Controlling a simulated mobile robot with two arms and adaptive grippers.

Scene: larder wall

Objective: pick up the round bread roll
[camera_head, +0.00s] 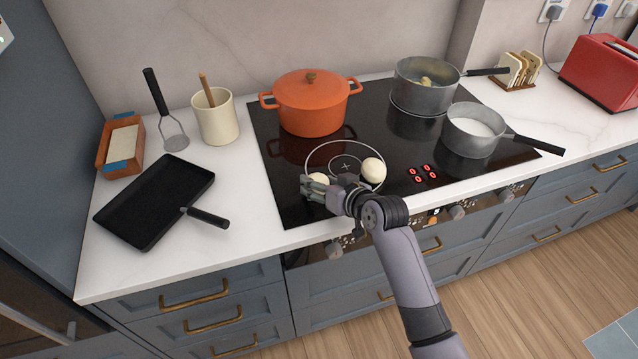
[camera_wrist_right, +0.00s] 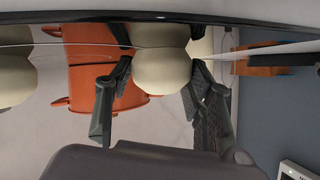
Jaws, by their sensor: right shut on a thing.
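Two pale round rolls are at the front of the black hob. One round bread roll (camera_head: 318,180) is at my right gripper (camera_head: 322,188), partly hidden by its fingers. In the right wrist view this roll (camera_wrist_right: 162,72) sits between the two dark fingers, which are shut on it. It looks to be at or very close to the hob surface; I cannot tell if it touches. The other pale roll (camera_head: 373,170) lies just to the right of the gripper. My left gripper is not in view.
An orange pot (camera_head: 312,105) stands behind the gripper. Two grey saucepans (camera_head: 425,88) (camera_head: 472,132) stand on the right of the hob. A black griddle pan (camera_head: 150,200) and a utensil crock (camera_head: 215,118) are on the left counter. A red toaster (camera_head: 603,72) is far right.

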